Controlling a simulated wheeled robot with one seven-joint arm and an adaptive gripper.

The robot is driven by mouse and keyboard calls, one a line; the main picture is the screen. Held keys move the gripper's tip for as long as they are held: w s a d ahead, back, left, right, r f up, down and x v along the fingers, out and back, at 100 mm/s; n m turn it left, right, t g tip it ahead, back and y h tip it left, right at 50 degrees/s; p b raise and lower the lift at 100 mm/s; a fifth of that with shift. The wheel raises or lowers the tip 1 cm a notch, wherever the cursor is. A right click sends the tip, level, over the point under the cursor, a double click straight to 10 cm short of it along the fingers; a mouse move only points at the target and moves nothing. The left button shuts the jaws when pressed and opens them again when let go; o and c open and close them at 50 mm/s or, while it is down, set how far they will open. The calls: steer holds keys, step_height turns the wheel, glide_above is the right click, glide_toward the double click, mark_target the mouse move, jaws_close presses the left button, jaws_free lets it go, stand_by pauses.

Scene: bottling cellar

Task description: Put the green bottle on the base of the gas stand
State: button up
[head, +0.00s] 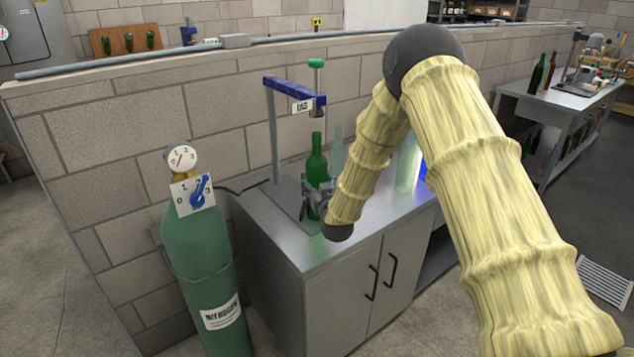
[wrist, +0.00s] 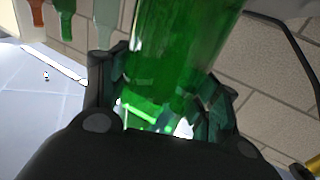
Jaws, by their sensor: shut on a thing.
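The green bottle (head: 317,168) is upright over the left part of the steel cabinet top, close under the gas stand's arm. My gripper (head: 318,203) is shut around its lower body. In the wrist view the green bottle (wrist: 182,45) sits between both fingers of my gripper (wrist: 170,105). The gas stand (head: 274,135) has a grey post, a blue arm with a green knob, and a GAS label. Its flat base (head: 284,199) shows left of the bottle.
A clear bottle (head: 337,148) stands just behind the green one. A pale glass cylinder (head: 407,166) and a blue item (head: 423,170) are farther right. A green nitrogen cylinder (head: 200,262) stands left of the cabinet (head: 335,300). A block wall (head: 140,120) rises behind.

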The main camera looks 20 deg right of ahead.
steer(key=o, duration=1.1)
steer(key=shift+f, duration=0.2)
steer(key=shift+c, duration=0.2)
steer(key=o, duration=0.4)
steer(key=shift+r, duration=0.15)
steer(key=s, duration=0.4)
steer(key=s+b, duration=0.1)
steer(key=s, duration=0.3)
steer(key=s+b, duration=0.1)
steer(key=s, duration=0.3)
steer(key=shift+a, duration=0.35)
